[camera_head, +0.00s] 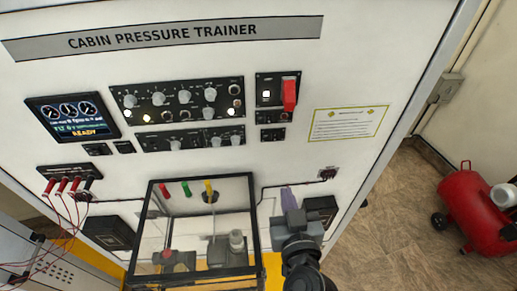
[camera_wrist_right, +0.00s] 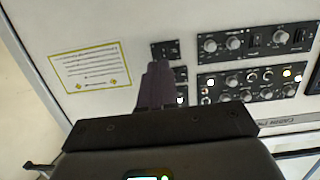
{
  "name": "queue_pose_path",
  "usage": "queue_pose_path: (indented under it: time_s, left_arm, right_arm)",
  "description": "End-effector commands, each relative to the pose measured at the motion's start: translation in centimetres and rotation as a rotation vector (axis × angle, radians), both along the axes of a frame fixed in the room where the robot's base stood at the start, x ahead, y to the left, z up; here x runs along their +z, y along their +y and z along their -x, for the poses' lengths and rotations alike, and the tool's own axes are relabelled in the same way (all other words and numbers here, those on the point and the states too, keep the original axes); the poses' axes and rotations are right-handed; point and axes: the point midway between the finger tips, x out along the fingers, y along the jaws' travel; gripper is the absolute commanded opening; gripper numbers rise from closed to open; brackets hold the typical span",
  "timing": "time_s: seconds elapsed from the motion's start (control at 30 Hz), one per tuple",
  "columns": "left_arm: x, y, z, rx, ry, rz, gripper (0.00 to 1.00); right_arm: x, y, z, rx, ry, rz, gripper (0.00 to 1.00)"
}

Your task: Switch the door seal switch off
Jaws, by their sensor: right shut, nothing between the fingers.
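The trainer's upright white panel carries several black switch plates, with labels too small to read, so I cannot tell which switch is the door seal switch. At the right is a plate (camera_head: 265,101) with a lit white square and a red switch cover (camera_head: 289,93). Below it are a narrow plate and a small plate (camera_head: 272,134), which also shows in the right wrist view (camera_wrist_right: 165,48). My right gripper (camera_head: 289,192) is shut and empty, below these plates. In the right wrist view its fingers (camera_wrist_right: 157,72) partly hide the plates behind. My left gripper is not in view.
A clear-fronted box with a black frame (camera_head: 150,215) stands low on the panel, left of my right arm. A placard (camera_head: 348,123) is at the right. Red leads (camera_head: 62,187) hang at the left. A red tank (camera_head: 475,212) stands on the floor at right.

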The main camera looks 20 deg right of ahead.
Motion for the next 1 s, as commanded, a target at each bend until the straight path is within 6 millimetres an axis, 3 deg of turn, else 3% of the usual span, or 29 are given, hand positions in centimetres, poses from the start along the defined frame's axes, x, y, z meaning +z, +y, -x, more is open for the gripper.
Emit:
queue_pose_path:
  time_s: [0.1,0.23,0.73,1.0]
  left_arm:
    - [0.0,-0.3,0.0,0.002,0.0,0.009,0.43]
    - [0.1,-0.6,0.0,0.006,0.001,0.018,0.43]
    - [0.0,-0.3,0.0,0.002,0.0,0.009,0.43]
    - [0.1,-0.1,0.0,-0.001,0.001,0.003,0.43]
  right_arm:
    - [2.0,0.4,-0.5,0.007,-0.044,-0.012,0.0]
    - [2.8,0.5,-0.7,0.008,-0.061,-0.014,0.0]
    - [2.8,0.4,-1.2,0.008,-0.065,-0.011,0.0]
    - [2.5,-0.3,-4.6,0.007,-0.066,-0.004,0.0]
